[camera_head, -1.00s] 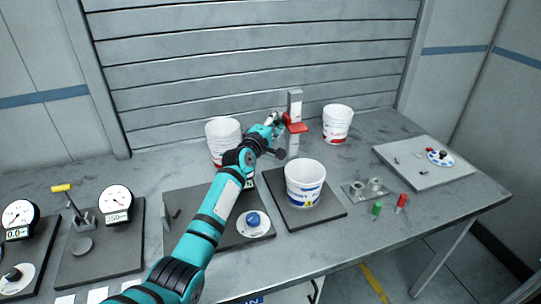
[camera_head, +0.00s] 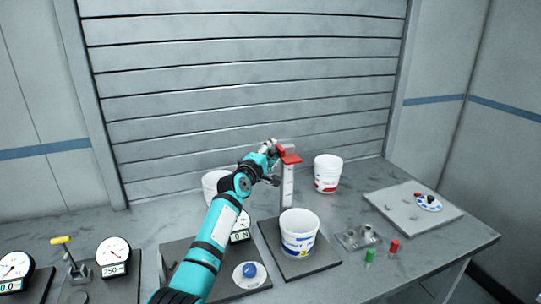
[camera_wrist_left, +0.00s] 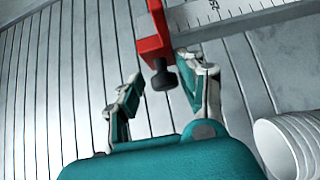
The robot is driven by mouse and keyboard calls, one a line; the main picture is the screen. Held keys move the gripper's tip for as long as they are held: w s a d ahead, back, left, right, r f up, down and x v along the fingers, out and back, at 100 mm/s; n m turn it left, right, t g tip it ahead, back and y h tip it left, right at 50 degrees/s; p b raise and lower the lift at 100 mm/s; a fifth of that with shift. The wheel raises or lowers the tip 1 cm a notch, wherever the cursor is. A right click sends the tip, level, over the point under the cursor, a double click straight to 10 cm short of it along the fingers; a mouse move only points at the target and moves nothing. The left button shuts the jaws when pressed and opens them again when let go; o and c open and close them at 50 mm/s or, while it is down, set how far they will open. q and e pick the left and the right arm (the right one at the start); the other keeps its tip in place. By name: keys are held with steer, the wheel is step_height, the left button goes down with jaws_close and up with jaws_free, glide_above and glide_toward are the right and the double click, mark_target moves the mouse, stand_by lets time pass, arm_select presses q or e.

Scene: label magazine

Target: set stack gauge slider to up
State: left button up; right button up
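The stack gauge is an upright pale scale post (camera_head: 288,188) standing behind the white bucket on the dark plate. Its red slider (camera_head: 289,155) sits near the top of the post. In the left wrist view the red slider (camera_wrist_left: 153,38) has a dark knob (camera_wrist_left: 163,76) and crosses the marked scale (camera_wrist_left: 235,20). My left gripper (camera_head: 271,157) is just left of the slider. Its fingers (camera_wrist_left: 158,72) are spread apart, with the knob between them, closer to the right finger; a gap shows on the left. My right gripper is not in view.
A white bucket (camera_head: 299,232) stands on the dark plate (camera_head: 318,262) before the post. Other white buckets stand behind right (camera_head: 327,173) and left (camera_head: 214,184). A blue knob (camera_head: 249,270), dial gauges (camera_head: 113,251) and red and green pegs (camera_head: 394,246) are nearby.

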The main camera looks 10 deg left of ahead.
arm_select(q)
steer(key=shift+o, duration=0.9)
steer(key=shift+r, duration=0.2)
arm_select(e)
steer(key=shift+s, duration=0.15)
arm_select(q)
steer(key=shift+f, duration=0.1)
steer(key=shift+s+f, duration=0.15)
steer(key=shift+s, duration=0.55)
steer(key=s+a, duration=0.2)
steer(key=s, duration=0.8)
steer(key=shift+s, duration=0.25)
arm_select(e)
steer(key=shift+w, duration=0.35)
